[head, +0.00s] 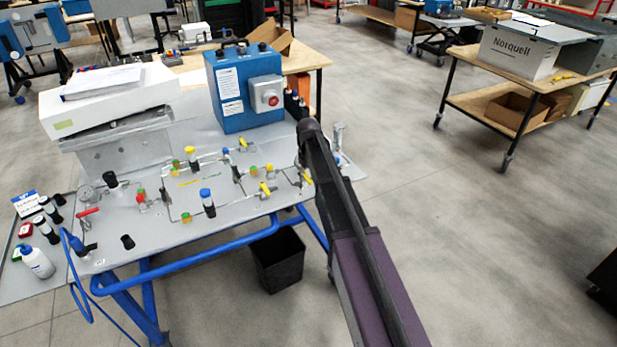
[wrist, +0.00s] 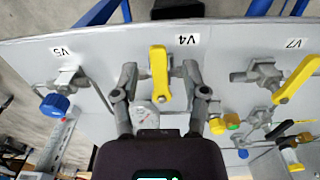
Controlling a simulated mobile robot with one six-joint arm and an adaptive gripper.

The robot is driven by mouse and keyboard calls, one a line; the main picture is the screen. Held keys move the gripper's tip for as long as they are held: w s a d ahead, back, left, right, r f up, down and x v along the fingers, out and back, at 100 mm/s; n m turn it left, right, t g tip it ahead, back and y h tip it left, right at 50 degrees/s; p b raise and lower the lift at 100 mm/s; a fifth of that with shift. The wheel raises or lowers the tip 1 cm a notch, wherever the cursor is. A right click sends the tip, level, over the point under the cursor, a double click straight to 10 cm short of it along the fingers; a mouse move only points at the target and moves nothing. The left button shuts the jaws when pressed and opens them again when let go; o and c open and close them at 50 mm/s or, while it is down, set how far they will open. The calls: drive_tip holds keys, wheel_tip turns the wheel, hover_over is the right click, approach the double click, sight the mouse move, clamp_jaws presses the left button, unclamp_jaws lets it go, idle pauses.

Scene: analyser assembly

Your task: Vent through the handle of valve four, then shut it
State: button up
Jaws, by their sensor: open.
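In the wrist view the yellow lever handle of valve four (wrist: 159,75) stands upright in the picture, beside the upside-down V4 label (wrist: 187,40). The handle lies across the left-right line of its grey fittings. My gripper (wrist: 159,71) is open, with one finger on each side of the handle and a visible gap on both sides. The fingertips overlap the fittings in the picture, so I cannot tell whether they touch. In the head view my arm covers the gripper, and I cannot be sure which yellow handle there is valve four.
Valve V5 with a blue knob (wrist: 55,104) is left in the wrist view; the yellow V7 handle (wrist: 297,80) is right. The grey panel (head: 120,240) carries several other valves and pipes. A blue box with a red button (head: 243,90) stands at its back. A black bin (head: 278,260) is below.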

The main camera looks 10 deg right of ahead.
drive_tip(key=shift+d+n, duration=0.1)
drive_tip(key=shift+n, duration=0.2)
drive_tip(key=shift+w+d+n, duration=0.2)
drive_tip(key=shift+d+n, duration=0.05)
drive_tip(key=shift+n, duration=0.6)
drive_tip(key=shift+w+d+n, duration=0.15)
drive_tip(key=shift+d+n, duration=0.1)
drive_tip(key=shift+n, duration=0.55)
drive_tip(key=shift+w+d+n, duration=0.2)
drive_tip(key=shift+d+n, duration=0.05)
drive_tip(key=shift+n, duration=0.6)
drive_tip(key=n, duration=0.2)
drive_tip(key=w+d+n, duration=0.1)
drive_tip(key=n, duration=0.1)
drive_tip(key=shift+w+n, duration=0.2)
drive_tip(key=shift+n, duration=0.2)
wheel_tip(320, 180, up, 14)
drive_tip(key=p, duration=1.4)
drive_tip(key=s+f+m+b, duration=0.3)
drive_tip(key=s+m, duration=0.1)
drive_tip(key=s, duration=0.6)
drive_tip(key=s+f+m+b, duration=0.4)
drive_tip(key=s+m, duration=0.1)
drive_tip(key=s, duration=0.6)
drive_tip(key=s+f+m+b, duration=0.4)
drive_tip(key=s, duration=0.6)
drive_tip(key=shift+s+m, duration=0.25)
drive_tip(key=shift+m, duration=0.15)
drive_tip(key=shift+w, duration=0.1)
